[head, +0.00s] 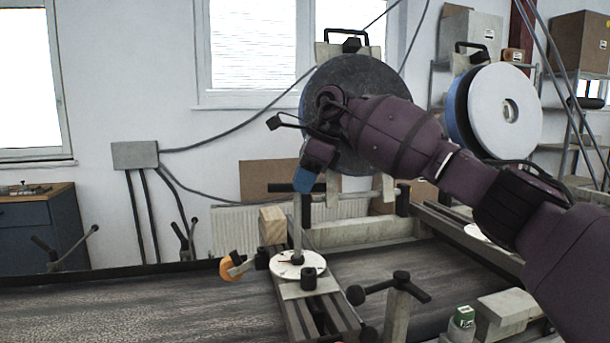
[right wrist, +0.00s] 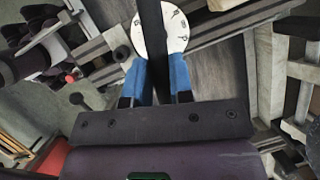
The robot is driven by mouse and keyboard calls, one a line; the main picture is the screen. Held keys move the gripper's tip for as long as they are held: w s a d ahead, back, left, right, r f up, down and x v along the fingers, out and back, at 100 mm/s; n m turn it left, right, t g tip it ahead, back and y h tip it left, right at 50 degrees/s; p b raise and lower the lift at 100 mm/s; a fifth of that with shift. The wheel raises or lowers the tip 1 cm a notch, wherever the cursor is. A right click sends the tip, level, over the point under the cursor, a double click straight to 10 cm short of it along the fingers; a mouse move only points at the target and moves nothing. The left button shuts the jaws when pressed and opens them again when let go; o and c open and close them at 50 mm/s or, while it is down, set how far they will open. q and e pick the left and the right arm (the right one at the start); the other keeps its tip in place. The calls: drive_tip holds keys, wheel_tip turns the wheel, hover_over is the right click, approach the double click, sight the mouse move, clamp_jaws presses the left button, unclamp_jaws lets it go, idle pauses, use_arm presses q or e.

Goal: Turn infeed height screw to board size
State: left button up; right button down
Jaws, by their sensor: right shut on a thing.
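The infeed height screw stands upright in the head view, with a pale shaft (head: 297,228) and a black crossbar handle (head: 280,188) on top. Its round white dial (head: 298,264) with dark marks lies at the foot of the shaft; the dial also shows in the right wrist view (right wrist: 172,30). My right gripper (head: 305,181) is above the dial, its blue fingers shut on the black handle. In the right wrist view the black bar (right wrist: 151,40) runs between the two blue fingers (right wrist: 158,82) and hides part of the dial. The dial marks are too small to read. My left gripper is not in view.
A pale wooden block (head: 272,224) and an orange knob (head: 231,267) are left of the dial. Large reels (head: 505,111) stand behind. The dark conveyor bed (head: 130,310) is clear at left.

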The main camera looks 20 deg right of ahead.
drive_tip(key=shift+s+r+m+t+p, duration=0.3)
drive_tip(key=shift+r+m+p, duration=0.3)
drive_tip(key=shift+m+p, duration=0.25)
drive_tip(key=m+t+h+p, duration=0.1)
drive_tip(key=m+p, duration=0.1)
drive_tip(key=p, duration=0.1)
drive_tip(key=shift+s+a+m, duration=0.1)
drive_tip(key=shift+m, duration=0.25)
drive_tip(key=m+p, duration=0.2)
drive_tip(key=p, duration=0.1)
drive_tip(key=shift+a+f+h, duration=0.1)
drive_tip(key=shift+f+h, duration=0.15)
drive_tip(key=shift+h, duration=0.05)
use_arm(q)
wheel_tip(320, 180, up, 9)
drive_tip(key=p, duration=0.2)
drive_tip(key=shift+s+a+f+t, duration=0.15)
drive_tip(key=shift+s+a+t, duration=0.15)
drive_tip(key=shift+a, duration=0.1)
use_arm(e)
drive_tip(key=shift+a+f+m+t+h, duration=0.1)
drive_tip(key=shift+f+m+t+h, duration=0.15)
drive_tip(key=shift+m, duration=0.5)
drive_tip(key=shift+f+m+t+h, duration=0.1)
drive_tip(key=shift+m+t+h, duration=0.15)
drive_tip(key=shift+m, duration=0.5)
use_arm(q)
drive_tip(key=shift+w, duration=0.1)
